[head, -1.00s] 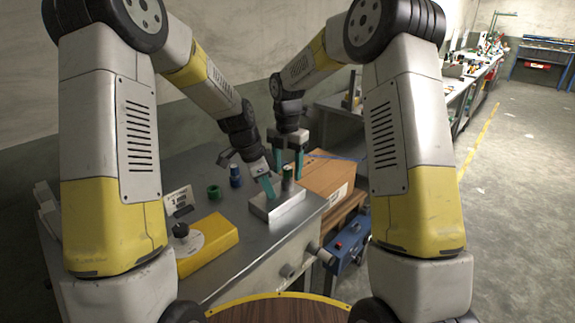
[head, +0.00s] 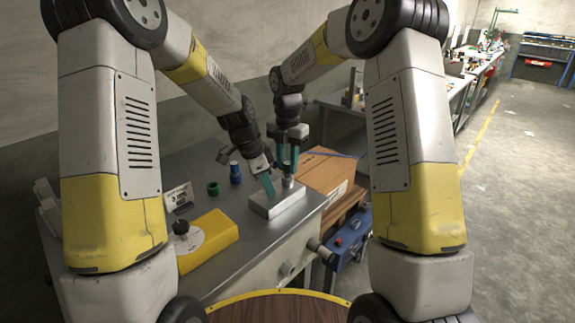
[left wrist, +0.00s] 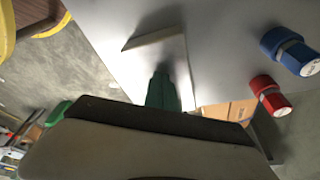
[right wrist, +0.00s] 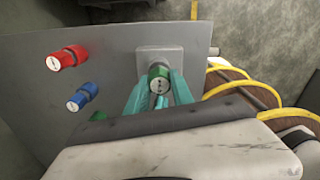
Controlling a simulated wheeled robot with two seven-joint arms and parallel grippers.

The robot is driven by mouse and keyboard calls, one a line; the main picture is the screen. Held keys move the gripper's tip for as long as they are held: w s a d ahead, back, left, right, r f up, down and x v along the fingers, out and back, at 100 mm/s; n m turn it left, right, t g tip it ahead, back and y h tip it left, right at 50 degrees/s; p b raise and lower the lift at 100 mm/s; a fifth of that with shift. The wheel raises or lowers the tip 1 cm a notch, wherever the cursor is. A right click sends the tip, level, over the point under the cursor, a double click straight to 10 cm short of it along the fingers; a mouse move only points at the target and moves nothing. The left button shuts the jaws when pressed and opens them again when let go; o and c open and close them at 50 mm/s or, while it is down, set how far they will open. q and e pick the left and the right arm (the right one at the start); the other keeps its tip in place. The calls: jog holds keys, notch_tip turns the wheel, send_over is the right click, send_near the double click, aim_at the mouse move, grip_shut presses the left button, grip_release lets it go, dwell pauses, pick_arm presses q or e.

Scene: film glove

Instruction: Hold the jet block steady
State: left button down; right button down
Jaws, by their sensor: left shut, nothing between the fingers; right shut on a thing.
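The jet block (head: 282,204) is a pale grey block on the steel bench, near its right edge. It also shows in the left wrist view (left wrist: 172,47) and right wrist view (right wrist: 150,56). My left gripper (head: 268,187) is shut and empty, its tips down at the block's top; I cannot tell whether they press on it. My right gripper (head: 289,168) points down and is shut on a green-capped jet (right wrist: 159,80) standing upright at the block. In the head view the fingers mostly hide that jet; its grey lower part shows below them.
A red jet (right wrist: 67,57) shows in the wrist views. A yellow box with dial (head: 215,240) and small sign (head: 179,196) are left. A cardboard box (head: 325,172) stands right.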

aim_at(287, 163)
pick_arm(q)
jog(key=shift+s+a+f, duration=0.1)
jog(key=shift+s+f, duration=0.1)
jog(key=shift+f, duration=0.1)
pick_arm(e)
jog(key=shift+r, duration=0.2)
jog(key=shift+r, duration=2.25)
jog(key=shift+r, duration=1.5)
pick_arm(q)
jog(key=shift+w+r, duration=0.15)
jog(key=shift+r, duration=2.55)
